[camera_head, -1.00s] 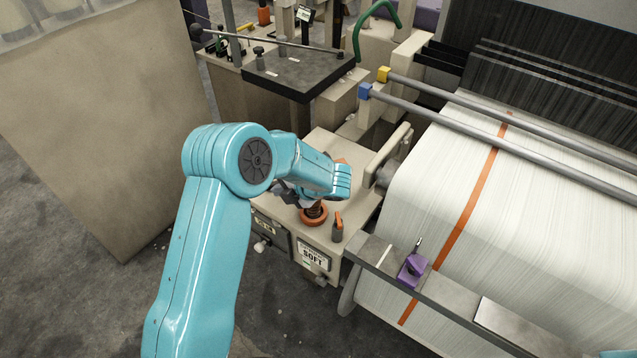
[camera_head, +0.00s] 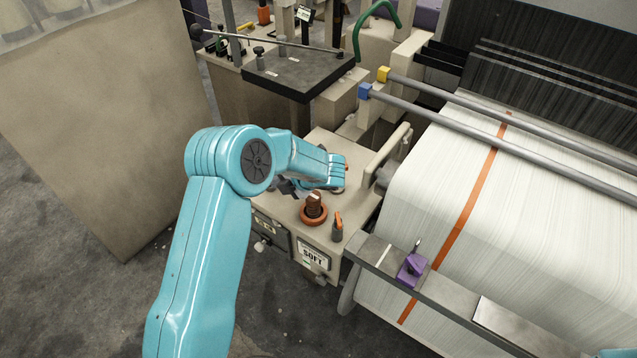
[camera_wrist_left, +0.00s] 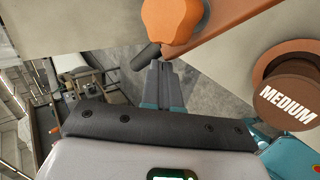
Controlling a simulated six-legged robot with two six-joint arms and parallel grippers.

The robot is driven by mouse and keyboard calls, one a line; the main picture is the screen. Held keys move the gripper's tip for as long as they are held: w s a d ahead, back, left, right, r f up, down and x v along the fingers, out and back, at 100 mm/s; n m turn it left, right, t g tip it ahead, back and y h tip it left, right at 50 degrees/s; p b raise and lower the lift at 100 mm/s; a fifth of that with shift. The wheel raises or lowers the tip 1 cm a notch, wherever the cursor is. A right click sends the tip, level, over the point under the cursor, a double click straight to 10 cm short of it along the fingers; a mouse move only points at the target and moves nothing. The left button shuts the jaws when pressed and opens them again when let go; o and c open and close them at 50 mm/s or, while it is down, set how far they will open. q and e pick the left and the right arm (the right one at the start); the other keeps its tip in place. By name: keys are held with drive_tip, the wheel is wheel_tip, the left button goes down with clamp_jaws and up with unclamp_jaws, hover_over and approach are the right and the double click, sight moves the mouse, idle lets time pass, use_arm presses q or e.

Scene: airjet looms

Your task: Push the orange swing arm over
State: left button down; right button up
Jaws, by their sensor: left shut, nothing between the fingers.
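The orange swing arm (camera_wrist_left: 225,22) crosses the top of the left wrist view, with a rounded orange hub or knob (camera_wrist_left: 172,20) and a short dark peg below it. In the head view only a small orange patch, possibly part of it, shows beside my wrist; my arm hides the rest. My left gripper (camera_wrist_left: 160,68) is shut and empty, its tips just beside the dark peg; I cannot tell if they touch. In the head view the left gripper (camera_head: 283,187) is mostly hidden by my wrist, above the beige cabinet. My right gripper is not in view.
A brown knob marked MEDIUM (camera_wrist_left: 288,95) stands right of my fingers; a brown knob in an orange collar (camera_head: 314,206) shows in the head view. A small orange-tipped lever (camera_head: 338,222), a beige handle (camera_head: 388,155) and the white cloth roll (camera_head: 440,190) lie to the right.

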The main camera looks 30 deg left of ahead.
use_arm(q)
drive_tip(key=shift+w+a+p, duration=0.35)
drive_tip(key=shift+w+a, duration=1.4)
drive_tip(key=shift+a, duration=0.3)
drive_tip(key=shift+s+d, duration=0.2)
drive_tip(key=shift+d, duration=1.8)
drive_tip(key=shift+d+r, duration=0.2)
drive_tip(key=shift+d, duration=0.1)
drive_tip(key=b+v, duration=0.2)
drive_tip(key=v, duration=1.3)
drive_tip(key=shift+s+d+r, duration=0.15)
drive_tip(key=shift+d+r, duration=0.05)
drive_tip(key=shift+r, duration=0.1)
